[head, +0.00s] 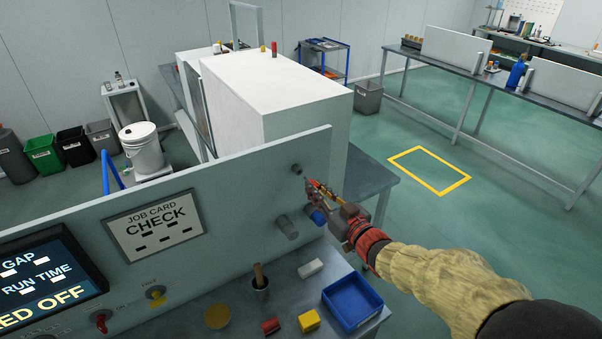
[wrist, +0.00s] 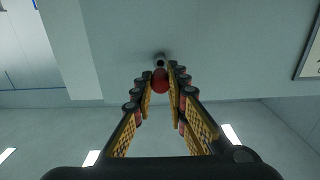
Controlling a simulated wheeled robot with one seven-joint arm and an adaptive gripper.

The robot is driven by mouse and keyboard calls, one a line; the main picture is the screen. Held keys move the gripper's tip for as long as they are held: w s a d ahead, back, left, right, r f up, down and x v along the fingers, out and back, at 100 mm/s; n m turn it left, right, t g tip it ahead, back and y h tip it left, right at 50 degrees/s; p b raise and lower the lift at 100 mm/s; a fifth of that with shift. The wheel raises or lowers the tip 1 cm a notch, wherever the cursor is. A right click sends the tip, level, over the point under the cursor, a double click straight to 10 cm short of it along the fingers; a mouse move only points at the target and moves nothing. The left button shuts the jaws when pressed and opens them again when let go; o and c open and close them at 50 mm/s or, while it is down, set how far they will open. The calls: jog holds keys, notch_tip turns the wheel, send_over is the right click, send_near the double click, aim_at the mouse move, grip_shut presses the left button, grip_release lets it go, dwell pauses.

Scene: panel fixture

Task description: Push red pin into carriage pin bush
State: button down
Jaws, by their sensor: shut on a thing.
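My gripper (wrist: 160,94) is shut on the red pin (wrist: 160,80), whose rounded red end shows between the fingertips in the wrist view. Just beyond the pin, a small grey round piece with a dark centre (wrist: 160,58) stands at the panel face, nearly in line with it. This looks like the bush. I cannot tell whether pin and bush touch. In the head view my gripper (head: 314,186) is in front of the panel's right end, just right of and below a small grey bush (head: 296,168). The fingers mostly hide the pin there.
A grey knob (head: 287,227) and a blue-ended one (head: 315,215) stick out of the panel (head: 240,190) below my gripper. On the ledge are a blue tray (head: 352,301), a yellow block (head: 309,320), a white block (head: 310,268) and a cup (head: 260,290).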

jog(key=shift+v, duration=1.85)
jog(key=c, duration=2.3)
grip_release()
grip_shut()
